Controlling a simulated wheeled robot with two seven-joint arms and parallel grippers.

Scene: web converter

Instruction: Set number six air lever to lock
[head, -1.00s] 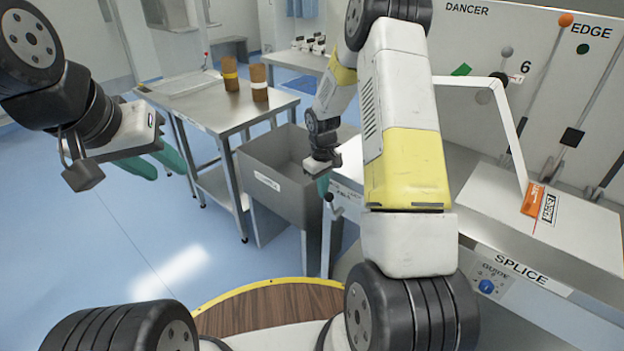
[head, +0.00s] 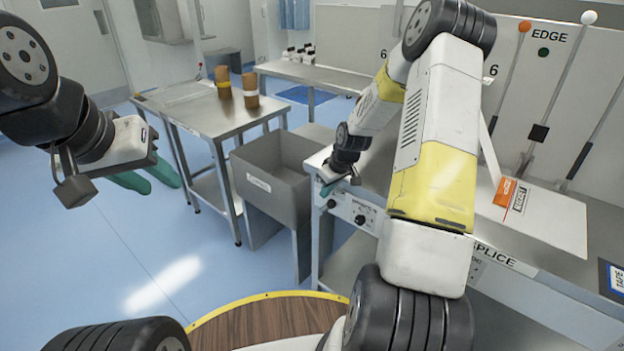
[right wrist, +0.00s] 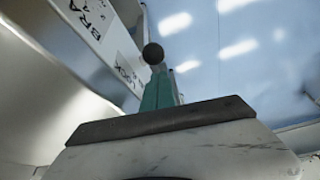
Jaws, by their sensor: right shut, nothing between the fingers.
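A lever's round black knob (right wrist: 153,54) shows in the right wrist view, just past the teal fingertips of my right gripper (right wrist: 158,82). The fingers are shut together and empty; whether they touch the knob cannot be told. A white label plate (right wrist: 97,22) beside it carries the letters "BRA" and "LOCK". In the head view my right gripper (head: 327,188) is at the left end of the machine's front panel (head: 350,212), close to a dark knob (head: 331,204). The lever's number and exact setting are unreadable. My left gripper (head: 147,179) hangs over the floor, its teal fingers apart and empty.
A grey bin (head: 272,185) stands left of the machine, beside a steel table (head: 190,112) with two brown rolls. The "SPLICE" worktop (head: 540,220) lies to the right, with tall slide levers on the wall behind it. Open blue floor is at left.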

